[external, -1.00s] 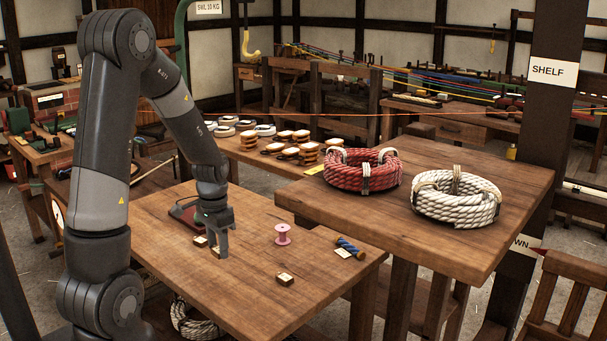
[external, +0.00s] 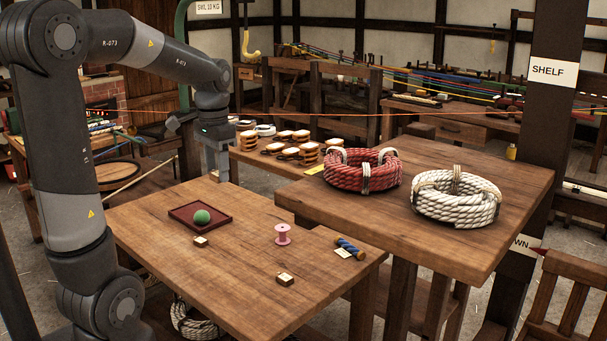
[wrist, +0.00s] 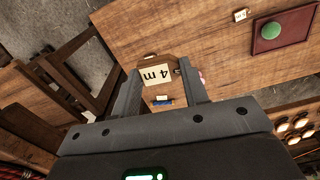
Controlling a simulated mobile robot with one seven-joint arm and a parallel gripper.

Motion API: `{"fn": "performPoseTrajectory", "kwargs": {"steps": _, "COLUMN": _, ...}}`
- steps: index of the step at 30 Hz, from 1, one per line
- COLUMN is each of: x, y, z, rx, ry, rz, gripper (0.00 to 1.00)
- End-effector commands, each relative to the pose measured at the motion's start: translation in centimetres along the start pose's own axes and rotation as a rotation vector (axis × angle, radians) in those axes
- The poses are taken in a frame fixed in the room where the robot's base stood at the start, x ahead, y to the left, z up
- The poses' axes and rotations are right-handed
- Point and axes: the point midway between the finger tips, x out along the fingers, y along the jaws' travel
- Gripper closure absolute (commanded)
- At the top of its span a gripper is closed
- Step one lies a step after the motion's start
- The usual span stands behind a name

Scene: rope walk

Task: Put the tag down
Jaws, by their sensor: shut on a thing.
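The tag (wrist: 160,73), a wooden piece with a white label reading "4 m", sits between the fingers of my gripper (wrist: 158,80) in the wrist view. The gripper is shut on it. In the external view my gripper (external: 222,174) hangs raised near the far edge of the low wooden table (external: 170,290); the tag cannot be made out there. Two other small block-like tags lie on that table, one near the tray (external: 201,241) and one near the front edge (external: 285,279).
A dark red tray (external: 186,223) holds a green ball (external: 202,216). Red (external: 362,171) and white (external: 456,197) rope coils sit on the higher table. The low table's left front is clear.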

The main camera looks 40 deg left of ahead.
Motion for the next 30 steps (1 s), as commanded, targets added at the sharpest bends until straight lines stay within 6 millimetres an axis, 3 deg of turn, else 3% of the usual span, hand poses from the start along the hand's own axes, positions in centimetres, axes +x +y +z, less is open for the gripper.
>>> {"fn": "performPoseTrajectory", "kwargs": {"steps": 1, "x": -3.0, "y": -0.1, "z": -0.2, "rx": 0.001, "ry": 0.011, "rz": -0.005, "gripper": 0.8}}
{"fn": "performPoseTrajectory", "kwargs": {"steps": 6, "x": -11.3, "y": 0.0, "z": -0.2, "rx": 0.002, "ry": 0.008, "rz": -0.004, "gripper": 0.8}}
{"fn": "performPoseTrajectory", "kwargs": {"steps": 12, "x": -18.2, "y": 0.0, "z": -0.1, "rx": 0.001, "ry": 0.003, "rz": -0.002, "gripper": 0.8}}
{"fn": "performPoseTrajectory", "kwargs": {"steps": 21, "x": -23.8, "y": 0.0, "z": -0.1, "rx": 0.001, "ry": 0.001, "rz": 0.0, "gripper": 0.8}}
{"fn": "performPoseTrajectory", "kwargs": {"steps": 30, "x": -24.2, "y": 4.8, "z": -5.3, "rx": 0.227, "ry": -0.005, "rz": -0.005, "gripper": 0.8}}
